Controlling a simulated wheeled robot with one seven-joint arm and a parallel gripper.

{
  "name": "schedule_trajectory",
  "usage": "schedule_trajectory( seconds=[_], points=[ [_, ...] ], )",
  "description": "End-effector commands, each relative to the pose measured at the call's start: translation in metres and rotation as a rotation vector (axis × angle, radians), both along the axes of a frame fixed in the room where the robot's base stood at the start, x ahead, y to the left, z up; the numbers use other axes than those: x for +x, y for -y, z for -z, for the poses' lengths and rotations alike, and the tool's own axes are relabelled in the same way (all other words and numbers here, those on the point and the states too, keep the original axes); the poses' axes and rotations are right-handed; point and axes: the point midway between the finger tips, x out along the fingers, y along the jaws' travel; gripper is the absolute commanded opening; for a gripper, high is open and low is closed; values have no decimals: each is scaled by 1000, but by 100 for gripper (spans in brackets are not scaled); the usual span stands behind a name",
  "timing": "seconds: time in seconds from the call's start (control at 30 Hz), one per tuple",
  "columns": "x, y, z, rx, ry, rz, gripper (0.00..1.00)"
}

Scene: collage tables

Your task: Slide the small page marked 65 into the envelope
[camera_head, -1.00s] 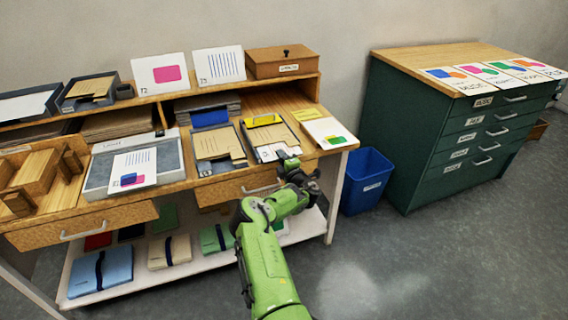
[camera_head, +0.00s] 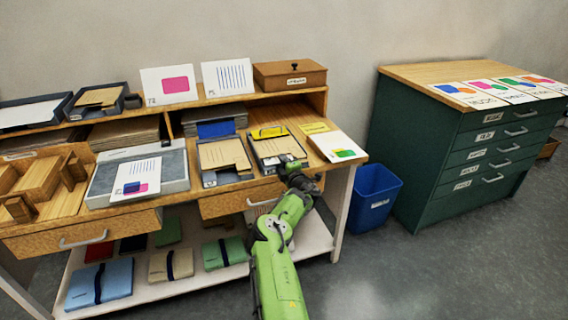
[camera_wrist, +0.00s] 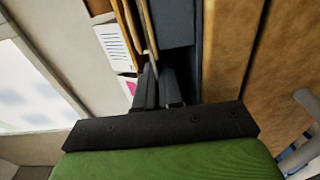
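No number 65 is readable in either view. A small page with lines (camera_head: 146,167) and one with blue and pink shapes (camera_head: 137,189) lie on the grey tray at the left. A lined page (camera_wrist: 115,46) and a pink-marked page (camera_wrist: 129,86) show in the wrist view. Tan envelopes lie on two dark holders: a left envelope (camera_head: 226,154) and a right envelope (camera_head: 277,147). My gripper (camera_head: 290,164) is at the front edge of the right holder. In the wrist view its fingers (camera_wrist: 159,84) are close together beside tan and grey edges; whether they grip anything is unclear.
Cards and a wooden box (camera_head: 290,75) stand on the upper shelf. A blue bin (camera_head: 374,197) and green cabinet (camera_head: 465,150) are to the right.

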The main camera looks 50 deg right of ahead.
Motion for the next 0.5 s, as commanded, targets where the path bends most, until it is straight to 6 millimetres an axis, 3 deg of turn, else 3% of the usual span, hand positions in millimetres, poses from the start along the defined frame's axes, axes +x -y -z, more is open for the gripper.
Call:
schedule_trajectory(
  seconds=[0.03, 0.2, 0.5],
  points=[
    [0, 0, 0, 0, 0, 0, 14],
    [0, 0, 0, 0, 0, 0, 36],
    [-5, -2, 0, 2, 0, 2, 36]
  ],
)
